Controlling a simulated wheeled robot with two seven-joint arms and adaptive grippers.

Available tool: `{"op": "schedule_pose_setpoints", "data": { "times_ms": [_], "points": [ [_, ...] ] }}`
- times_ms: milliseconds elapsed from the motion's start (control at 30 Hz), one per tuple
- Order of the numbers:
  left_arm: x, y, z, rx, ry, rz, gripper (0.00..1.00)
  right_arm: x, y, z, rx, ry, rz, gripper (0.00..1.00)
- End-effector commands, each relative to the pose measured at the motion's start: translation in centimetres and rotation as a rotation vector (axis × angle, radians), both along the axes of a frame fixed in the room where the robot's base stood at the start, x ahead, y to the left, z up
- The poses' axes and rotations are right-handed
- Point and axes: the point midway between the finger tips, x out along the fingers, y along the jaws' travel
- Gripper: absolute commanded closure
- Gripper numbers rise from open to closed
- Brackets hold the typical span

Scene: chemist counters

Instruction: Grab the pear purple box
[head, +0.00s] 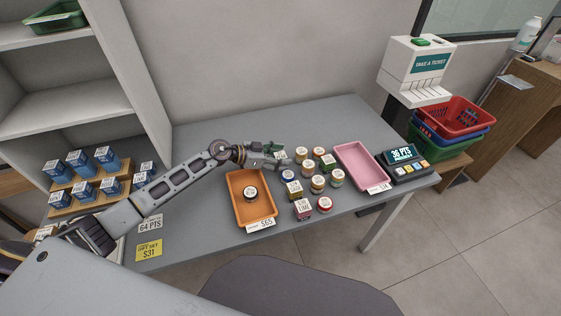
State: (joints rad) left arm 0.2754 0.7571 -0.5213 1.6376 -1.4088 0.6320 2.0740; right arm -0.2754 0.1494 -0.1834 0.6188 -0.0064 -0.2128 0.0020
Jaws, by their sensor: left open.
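Several small boxes and round jars with labelled tops stand in a cluster on the grey table. A blue-purple box (294,190) stands at the left of the cluster. A magenta-purple box (303,208) stands at its front, with a label that seems to read LIME. The other labels are too small to read, so I cannot tell which box is pear. My left gripper (277,158) is open and empty, at the back left of the cluster, behind the blue-purple box. My right gripper is not in view.
An orange tray (236,207) holding one dark jar (250,192) lies left of the cluster. A pink tray (352,153) and a points terminal (403,164) are at right. Blue boxes (80,162) stand on wooden steps at left. The table's back is clear.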

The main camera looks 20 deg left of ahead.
Motion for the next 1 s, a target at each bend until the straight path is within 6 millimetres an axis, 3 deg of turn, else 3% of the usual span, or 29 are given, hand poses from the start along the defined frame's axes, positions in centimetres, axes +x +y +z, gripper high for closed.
{"op": "schedule_pose_setpoints", "data": {
  "times_ms": [567,933,1000],
  "points": [
    [0.2,-0.3,-0.1,-0.001,-0.001,0.0,0.39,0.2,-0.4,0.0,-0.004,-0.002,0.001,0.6],
    [0.2,-0.3,-0.1,-0.001,-0.001,0.0,0.86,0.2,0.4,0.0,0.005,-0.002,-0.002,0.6],
    [0.2,-0.3,0.0,-0.001,-0.001,0.0,0.88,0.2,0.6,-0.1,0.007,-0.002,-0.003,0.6]
  ]
}}
